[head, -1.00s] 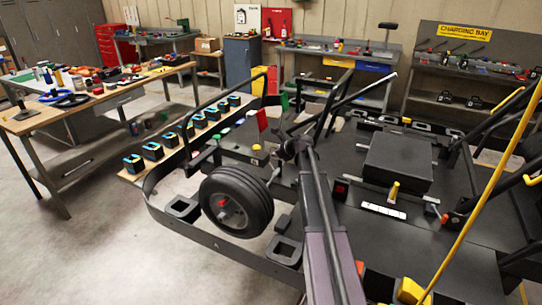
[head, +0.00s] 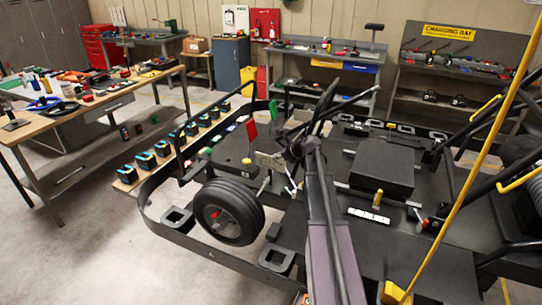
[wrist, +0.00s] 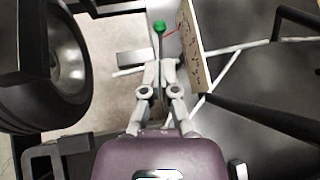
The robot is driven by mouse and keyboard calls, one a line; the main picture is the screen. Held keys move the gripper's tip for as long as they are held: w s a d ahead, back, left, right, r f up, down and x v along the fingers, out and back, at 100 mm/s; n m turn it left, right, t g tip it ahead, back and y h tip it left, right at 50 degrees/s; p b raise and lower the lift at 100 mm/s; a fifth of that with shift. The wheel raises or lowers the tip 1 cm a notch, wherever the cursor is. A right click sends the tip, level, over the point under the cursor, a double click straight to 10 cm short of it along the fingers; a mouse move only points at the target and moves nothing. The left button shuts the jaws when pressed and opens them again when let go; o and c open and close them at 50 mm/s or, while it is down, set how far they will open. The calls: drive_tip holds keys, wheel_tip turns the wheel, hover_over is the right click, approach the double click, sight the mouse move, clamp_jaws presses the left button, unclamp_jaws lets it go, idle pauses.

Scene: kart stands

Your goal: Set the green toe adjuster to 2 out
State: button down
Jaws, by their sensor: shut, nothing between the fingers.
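The green toe adjuster (wrist: 159,27) shows in the wrist view as a round green knob on a thin stem, top centre. A beige plate with dark marks (wrist: 194,50) stands at its right; I cannot read the marks or the setting. My gripper (wrist: 160,66) is shut and empty, its fingertips just below the knob in the picture. The stem runs down towards the fingertips; I cannot tell whether they touch it. In the head view my gripper (head: 292,186) is small, beside the beige plate (head: 268,161), and I cannot make out the green knob clearly.
A kart wheel (head: 229,212) stands left of my gripper and fills the wrist view's left side. Pale rods and dark frame tubes (wrist: 265,115) lie at the right.

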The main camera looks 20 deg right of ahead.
drive_tip(key=shift+p+v, duration=0.5)
drive_tip(key=shift+v, duration=0.5)
drive_tip(key=shift+r, duration=0.1)
drive_tip(key=c, duration=0.7)
unclamp_jaws()
drive_tip(key=shift+w+a, duration=0.1)
drive_tip(key=shift+w, duration=0.05)
drive_tip(key=shift+c, duration=0.2)
drive_tip(key=w+a+r+n+g+h+p, duration=0.1)
drive_tip(key=w+n+g+p, duration=0.3)
drive_tip(key=n, duration=1.3)
drive_tip(key=w+a+n+g+h+p, duration=0.3)
drive_tip(key=w+n, duration=0.4)
drive_tip(key=n, duration=1)
drive_tip(key=a+g+p, duration=0.1)
drive_tip(key=g+p, duration=0.1)
drive_tip(key=shift+w+r+g, duration=0.15)
drive_tip(key=shift+r+g, duration=0.2)
drive_tip(key=shift+g, duration=0.05)
